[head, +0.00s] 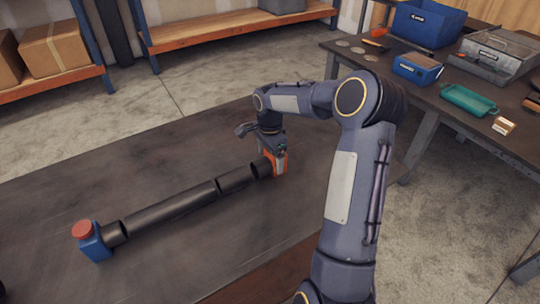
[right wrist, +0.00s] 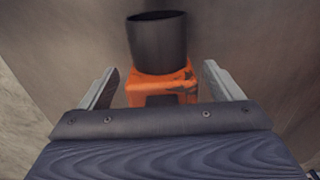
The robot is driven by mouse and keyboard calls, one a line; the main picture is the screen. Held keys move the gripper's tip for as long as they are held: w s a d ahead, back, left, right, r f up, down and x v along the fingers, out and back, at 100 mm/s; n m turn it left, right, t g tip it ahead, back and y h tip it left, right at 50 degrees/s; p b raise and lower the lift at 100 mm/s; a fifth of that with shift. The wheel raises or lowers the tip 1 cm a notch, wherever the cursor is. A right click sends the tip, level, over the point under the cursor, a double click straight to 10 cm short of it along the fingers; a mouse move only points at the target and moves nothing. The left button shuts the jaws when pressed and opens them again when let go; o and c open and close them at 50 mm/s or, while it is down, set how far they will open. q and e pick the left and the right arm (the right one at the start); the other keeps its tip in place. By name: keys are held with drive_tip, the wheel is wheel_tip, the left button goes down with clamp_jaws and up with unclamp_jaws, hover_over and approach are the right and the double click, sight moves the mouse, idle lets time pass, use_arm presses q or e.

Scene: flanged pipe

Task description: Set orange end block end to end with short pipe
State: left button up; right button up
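The orange end block (head: 279,168) stands on the table with its black pipe stub (head: 262,167) pointing left. The short pipe (head: 235,178) lies left of it, in line with the stub. The head view does not clearly show whether they touch. My right gripper (head: 281,160) points down over the block. In the right wrist view the fingers (right wrist: 160,72) stand on both sides of the orange block (right wrist: 160,92), with small gaps. The stub (right wrist: 157,40) shows a round open rim there. My left gripper is not in view.
The long pipe (head: 170,206) continues the line to a blue end block (head: 94,246) with a red cap (head: 83,229). The table (head: 100,185) is clear around the pipes. A side bench at right carries a blue bin (head: 427,22), toolboxes and a green tray (head: 468,100).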

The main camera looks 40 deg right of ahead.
drive_tip(key=shift+r, duration=0.1)
drive_tip(key=shift+r, duration=0.2)
wheel_tip(320, 180, up, 10)
drive_tip(key=r, duration=0.1)
drive_tip(key=s+a+r+n+t, duration=0.2)
drive_tip(key=s+a+r+n, duration=0.3)
drive_tip(key=s+a, duration=0.1)
drive_tip(key=s+a+f+n+t+y, duration=0.1)
drive_tip(key=s+a+f+n+y, duration=0.1)
drive_tip(key=s+a+n, duration=0.4)
drive_tip(key=s+a+f+n+t+y, duration=0.1)
drive_tip(key=s+a+n, duration=0.5)
drive_tip(key=s, duration=0.7)
wheel_tip(320, 180, down, 3)
drive_tip(key=a+t, duration=0.1)
drive_tip(key=a, duration=0.1)
drive_tip(key=shift+s+a+r+n+t+y, duration=0.2)
drive_tip(key=shift+s+a+n+t+y, duration=0.1)
drive_tip(key=shift+y, duration=0.1)
